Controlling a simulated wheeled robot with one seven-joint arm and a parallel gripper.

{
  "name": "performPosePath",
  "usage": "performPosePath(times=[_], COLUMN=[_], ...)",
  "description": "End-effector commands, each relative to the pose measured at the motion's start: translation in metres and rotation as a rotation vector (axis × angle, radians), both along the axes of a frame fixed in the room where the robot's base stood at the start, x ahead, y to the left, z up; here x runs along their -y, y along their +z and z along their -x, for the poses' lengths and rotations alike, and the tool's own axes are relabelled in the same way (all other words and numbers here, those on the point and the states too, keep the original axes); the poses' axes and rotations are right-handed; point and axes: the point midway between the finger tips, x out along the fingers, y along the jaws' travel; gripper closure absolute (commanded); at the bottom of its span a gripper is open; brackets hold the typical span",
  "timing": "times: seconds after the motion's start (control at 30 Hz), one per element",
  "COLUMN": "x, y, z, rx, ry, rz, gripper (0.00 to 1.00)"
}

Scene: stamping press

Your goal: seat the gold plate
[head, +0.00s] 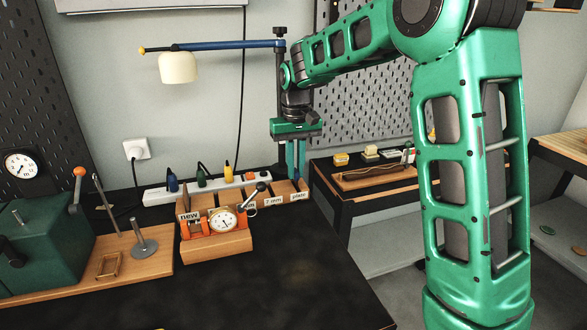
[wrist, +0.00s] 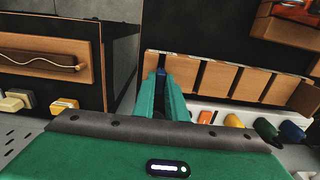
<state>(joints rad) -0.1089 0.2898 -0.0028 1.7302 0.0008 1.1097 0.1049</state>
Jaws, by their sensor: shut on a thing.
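My gripper (head: 296,178) points down at the right end of the wooden rack (head: 272,202), by the compartment labelled "plate". In the wrist view my gripper (wrist: 161,80) has its teal fingers close together, shut on a small dark blue thing (wrist: 161,72) at the rack's end compartment. Most of that thing is hidden between the fingers. I cannot make out a gold plate for certain. A small brass-coloured frame (head: 108,265) lies on the wooden base of the green press (head: 40,240) at the left.
A dial gauge (head: 226,220) on a wooden block stands in front of the rack. A power strip (head: 205,188) with coloured plugs lies behind it. A metal post on a disc (head: 144,246) stands by the press. A side table (head: 365,180) is at the right. The front bench is clear.

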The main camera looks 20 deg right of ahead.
Motion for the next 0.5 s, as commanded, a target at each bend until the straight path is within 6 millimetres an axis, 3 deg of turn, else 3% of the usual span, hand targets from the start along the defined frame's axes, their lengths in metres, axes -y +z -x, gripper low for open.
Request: performPosePath(times=[0.17, 0.2, 0.27, 0.5], x=[-0.0001, 0.0000, -0.0001, -0.0001], y=[-0.0005, -0.0005, -0.0005, -0.0003], z=[0.0001, 0.0001, 0.0001, 0.0001], rx=[-0.001, -0.001, -0.001, -0.001], ry=[0.000, 0.000, 0.000, 0.000], rz=[0.000, 0.000, 0.000, 0.000], gripper=[1.00, 0.79, 0.66, 0.66])
